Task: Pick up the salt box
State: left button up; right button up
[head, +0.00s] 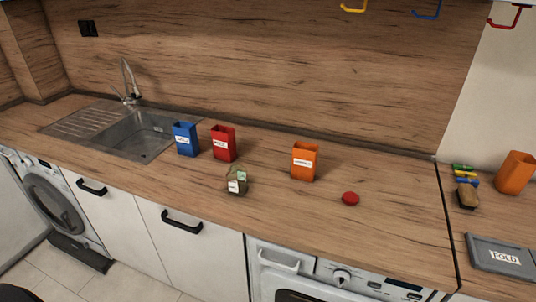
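Three open-topped boxes with white labels stand upright on the wooden counter: a blue box (186,140), a red box (224,143) and an orange box (305,162). The label print is too small to read, so I cannot tell which one is the salt box. A small olive-brown item (236,181) with a pale label stands in front of the red box, near the counter's front edge. Neither of my grippers is in view.
A steel sink (146,134) with a tap lies at the left. A red round object (350,198) lies right of the orange box. Coloured hooks hang above.

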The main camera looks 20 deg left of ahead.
aim_at(185, 133)
jog(key=u, duration=1.25)
